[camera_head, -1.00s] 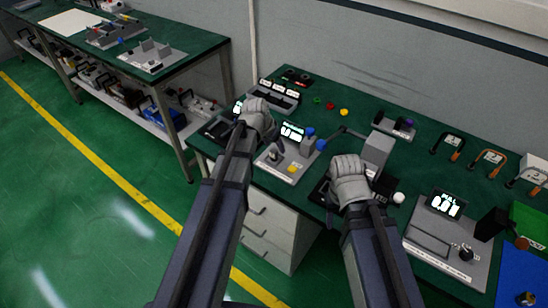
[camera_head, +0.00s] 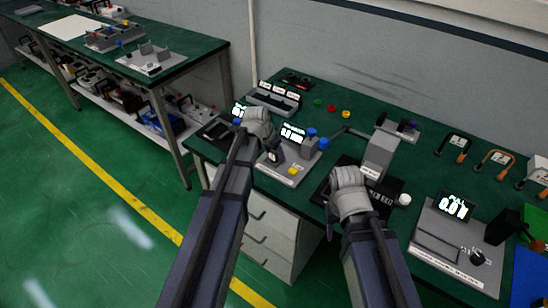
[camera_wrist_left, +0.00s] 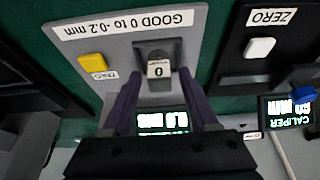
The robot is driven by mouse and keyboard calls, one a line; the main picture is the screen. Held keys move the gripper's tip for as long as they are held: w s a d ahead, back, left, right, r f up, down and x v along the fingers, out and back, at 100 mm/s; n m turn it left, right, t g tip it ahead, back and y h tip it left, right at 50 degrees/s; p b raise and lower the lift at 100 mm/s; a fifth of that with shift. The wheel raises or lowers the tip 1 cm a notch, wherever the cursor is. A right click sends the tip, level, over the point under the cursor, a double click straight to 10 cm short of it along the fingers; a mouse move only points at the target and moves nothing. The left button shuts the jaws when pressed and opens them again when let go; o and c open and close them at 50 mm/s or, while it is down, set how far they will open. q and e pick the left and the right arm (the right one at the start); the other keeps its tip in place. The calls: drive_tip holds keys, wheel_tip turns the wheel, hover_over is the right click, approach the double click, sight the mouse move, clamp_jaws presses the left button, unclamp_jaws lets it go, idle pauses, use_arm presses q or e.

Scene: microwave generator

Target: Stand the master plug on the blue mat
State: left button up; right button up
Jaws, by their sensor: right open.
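The master plug is most likely the dark piece with a white tag reading 0 (camera_wrist_left: 158,68), at the grey gauge in the left wrist view. In the head view it is the dark piece (camera_head: 273,156) just below my left gripper (camera_head: 264,140). The two purple fingers of my left gripper (camera_wrist_left: 161,78) stand one on each side of the tagged piece; whether they touch it I cannot tell. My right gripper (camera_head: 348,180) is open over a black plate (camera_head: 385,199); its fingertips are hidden. The blue mat (camera_head: 529,277) lies at the right edge, partly cut off.
The grey gauge base (camera_head: 283,172) has a yellow button (camera_wrist_left: 92,61). A second gauge with a display (camera_head: 455,207) stands on the right, with a black block (camera_head: 500,226) near it. A green mat (camera_head: 537,222) adjoins the blue one. Orange-handled tools (camera_head: 495,160) stand at the back.

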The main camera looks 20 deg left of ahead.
use_arm(q)
clamp_jaws()
idle(0.4)
drive_tip(key=shift+r, duration=0.15)
wheel_tip(320, 180, up, 10)
drive_tip(key=p, duration=1)
